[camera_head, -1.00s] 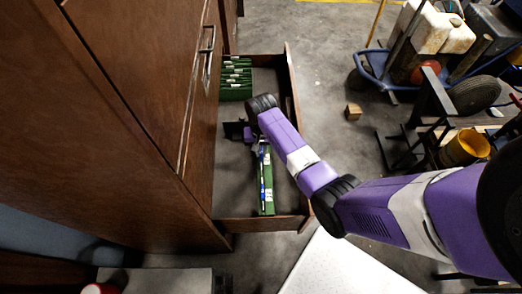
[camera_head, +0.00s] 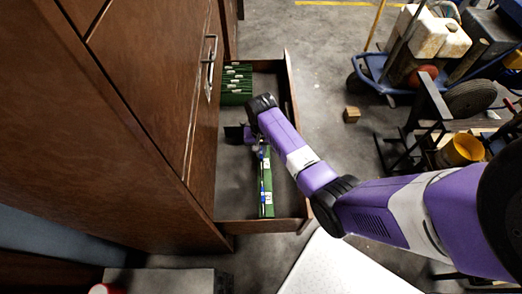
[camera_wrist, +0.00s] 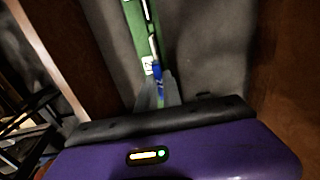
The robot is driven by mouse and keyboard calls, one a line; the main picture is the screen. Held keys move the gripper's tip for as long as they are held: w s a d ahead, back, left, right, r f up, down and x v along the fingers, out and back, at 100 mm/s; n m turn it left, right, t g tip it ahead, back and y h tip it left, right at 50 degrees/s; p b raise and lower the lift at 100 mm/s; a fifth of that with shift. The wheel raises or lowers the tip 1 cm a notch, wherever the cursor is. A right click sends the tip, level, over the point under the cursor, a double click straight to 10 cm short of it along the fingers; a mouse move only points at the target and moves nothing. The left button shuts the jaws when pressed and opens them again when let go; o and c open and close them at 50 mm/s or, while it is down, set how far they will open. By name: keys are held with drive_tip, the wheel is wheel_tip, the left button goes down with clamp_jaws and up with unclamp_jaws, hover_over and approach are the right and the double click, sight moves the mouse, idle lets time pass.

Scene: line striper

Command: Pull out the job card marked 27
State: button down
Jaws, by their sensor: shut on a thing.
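A long green folder (camera_head: 267,190) lies lengthwise in the open drawer, with small white tabs and a thin blue-and-white strip along its left side. My gripper (camera_head: 258,148) is down in the drawer at the folder's far end, partly hidden by my arm. In the wrist view, my gripper (camera_wrist: 157,92) is shut on a thin blue-and-white piece (camera_wrist: 159,74) beside the green folder (camera_wrist: 139,22). It looks like a card edge. A white tab (camera_wrist: 148,65) with dark marks is next to it. I cannot read a 27.
The wooden drawer (camera_head: 262,226) stands out from the tall brown cabinet (camera_head: 120,120). More green folders with white tabs (camera_head: 236,84) fill its far end. A small wooden block (camera_head: 351,115) lies on the floor, with a blue cart (camera_head: 378,72) farther right. A pale surface (camera_head: 345,268) is in front.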

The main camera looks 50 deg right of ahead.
drive_tip(key=shift+r+p, duration=2.3)
drive_tip(key=shift+r, duration=0.2)
